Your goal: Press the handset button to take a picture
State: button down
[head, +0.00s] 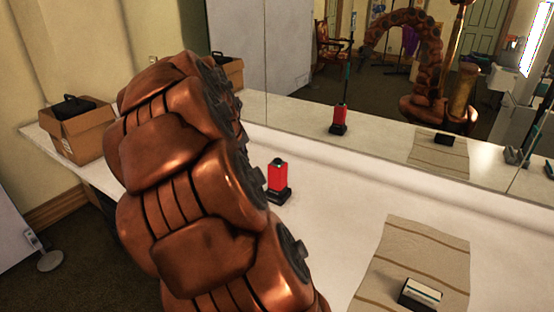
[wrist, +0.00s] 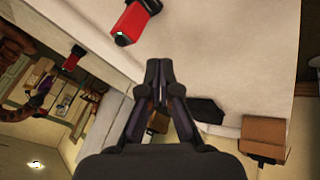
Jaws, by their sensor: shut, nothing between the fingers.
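A red handset (head: 278,177) with a dark top stands upright in a black base on the white counter, just right of my arm in the head view. In the wrist view the handset (wrist: 131,20) is at the top, left of centre, its dark top end toward the lower left. My gripper (wrist: 159,62) is shut and empty in the wrist view, its fingertips apart from the handset, which lies beyond and to their left. In the head view my copper-coloured arm fills the left centre, and the gripper cannot be made out.
A striped mat (head: 398,265) bears a small black-and-white object (head: 420,293) at the lower right. A long mirror (head: 390,155) runs along the back, reflecting handset, mat and arm. The counter between handset and mat is clear.

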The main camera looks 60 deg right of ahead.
aim_at(277, 160)
jog(key=w+d+h, duration=0.2)
jog(key=d+h, duration=0.1)
jog(key=d, duration=1.7)
jog(key=shift+w+d, duration=0.15)
jog(key=shift+d, duration=0.1)
jog(key=shift+f, duration=0.3)
jog(key=shift+f+b, duration=1.45)
jog(key=shift+f, duration=2.8)
jog(key=shift+f, duration=0.15)
jog(key=shift+f, duration=0.3)
jog(key=shift+f+b, duration=0.4)
jog(key=shift+r, duration=0.85)
